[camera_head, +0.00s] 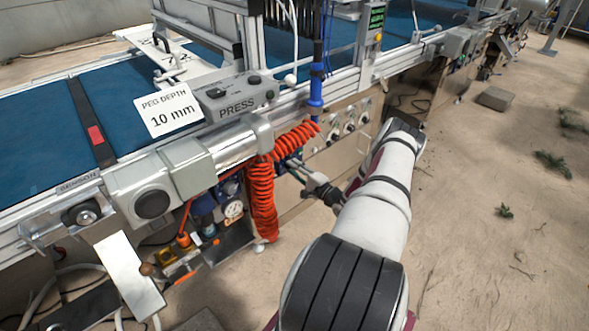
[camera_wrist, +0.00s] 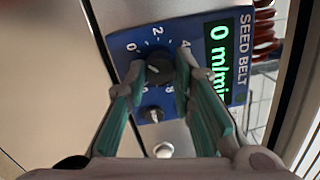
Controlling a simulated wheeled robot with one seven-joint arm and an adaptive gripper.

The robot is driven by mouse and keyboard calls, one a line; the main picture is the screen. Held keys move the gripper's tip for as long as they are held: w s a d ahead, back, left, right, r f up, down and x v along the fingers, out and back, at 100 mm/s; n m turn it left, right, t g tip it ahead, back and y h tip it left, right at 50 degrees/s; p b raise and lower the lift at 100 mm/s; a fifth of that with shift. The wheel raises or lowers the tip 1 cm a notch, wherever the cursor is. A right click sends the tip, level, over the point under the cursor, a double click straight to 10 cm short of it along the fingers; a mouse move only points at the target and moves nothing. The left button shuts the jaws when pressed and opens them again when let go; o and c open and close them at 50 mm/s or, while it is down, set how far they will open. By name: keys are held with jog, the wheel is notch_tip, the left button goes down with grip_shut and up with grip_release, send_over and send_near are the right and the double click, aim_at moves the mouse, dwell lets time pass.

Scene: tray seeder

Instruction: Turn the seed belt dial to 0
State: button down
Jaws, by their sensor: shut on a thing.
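The seed belt dial (camera_wrist: 159,68) is a dark round knob on a blue panel (camera_wrist: 205,36) in the wrist view. Numbers run around it, with 0 at its upper left, 2 above and 4 at its right. A pale mark shows on the knob's left side, but its exact direction is hard to read. The green display (camera_wrist: 219,52) beside it reads 0 m/min. My gripper (camera_wrist: 161,73) is shut on the dial, one teal-padded finger on each side. In the head view my gripper (camera_head: 291,166) reaches to the machine's front, and the dial cannot be made out there.
In the head view, coiled orange hose (camera_head: 262,200) hangs close left of my gripper, and a blue cylinder (camera_head: 315,92) stands above. The floor at right is mostly open.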

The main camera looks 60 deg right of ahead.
dwell(0.3)
jog(key=c, duration=1.4)
grip_release()
jog(key=shift+w, duration=0.1)
jog(key=shift+o, duration=0.2)
jog(key=s+a, duration=0.2)
jog(key=s, duration=1)
jog(key=shift+f, duration=0.4)
